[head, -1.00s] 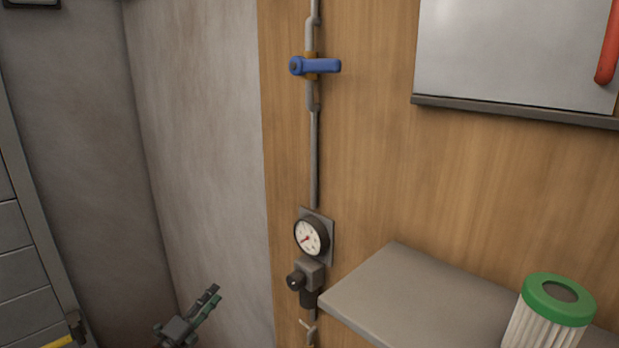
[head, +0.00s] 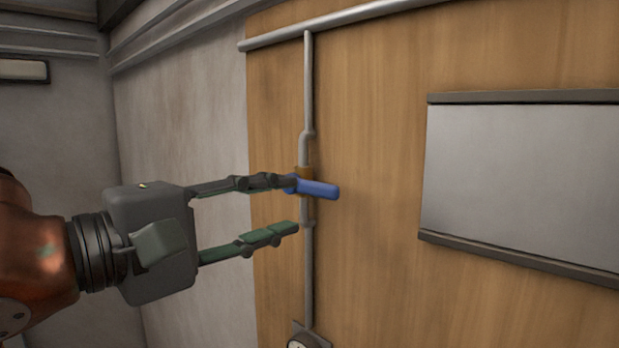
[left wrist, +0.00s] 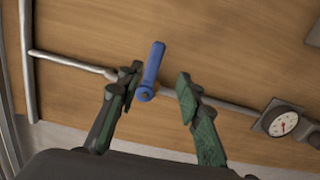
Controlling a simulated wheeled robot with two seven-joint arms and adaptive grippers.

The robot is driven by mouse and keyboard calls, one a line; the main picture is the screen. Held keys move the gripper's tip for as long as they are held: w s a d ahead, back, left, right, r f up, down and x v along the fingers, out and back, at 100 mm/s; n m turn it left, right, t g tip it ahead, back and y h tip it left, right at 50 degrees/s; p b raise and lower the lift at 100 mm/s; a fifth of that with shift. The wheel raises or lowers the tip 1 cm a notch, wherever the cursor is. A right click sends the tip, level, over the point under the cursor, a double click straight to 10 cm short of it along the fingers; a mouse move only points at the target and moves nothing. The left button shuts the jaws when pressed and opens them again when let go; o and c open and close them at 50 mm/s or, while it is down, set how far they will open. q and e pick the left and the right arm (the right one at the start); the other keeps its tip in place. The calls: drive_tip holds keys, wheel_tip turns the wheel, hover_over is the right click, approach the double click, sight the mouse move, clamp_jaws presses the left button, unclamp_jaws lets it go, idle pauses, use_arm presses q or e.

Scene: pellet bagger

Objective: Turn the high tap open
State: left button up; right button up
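The high tap has a blue lever handle (head: 318,189) on a brass-coloured body, set in a thin grey vertical pipe on the wooden panel. In the head view the lever points right, across the pipe. My left gripper (head: 296,205) is open, its upper finger overlapping the lever's left end and its lower finger below it. In the left wrist view the blue lever (left wrist: 152,66) shows between the two open fingers (left wrist: 159,84), closer to the left finger. Contact cannot be told. My right gripper is not in view.
A pressure gauge (head: 304,341) sits lower on the same pipe; it also shows in the left wrist view (left wrist: 284,123). A grey board (head: 520,185) hangs to the right. A horizontal pipe (head: 370,14) runs along the top. The panel between tap and board is clear.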

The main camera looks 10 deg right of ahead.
sight(316, 191)
use_arm(q)
drive_tip(key=shift+t, duration=0.3)
drive_tip(key=p+x, duration=0.1)
drive_tip(key=x, duration=0.2)
drive_tip(key=r+p+x, duration=0.1)
drive_tip(key=x, duration=0.1)
drive_tip(key=shift+w+d+p, duration=0.15)
drive_tip(key=shift+p, duration=0.15)
drive_tip(key=shift+w+d+f, duration=0.1)
drive_tip(key=shift+w+d, duration=0.35)
drive_tip(key=shift+d, duration=0.15)
drive_tip(key=shift+c, duration=0.2)
clamp_jaws()
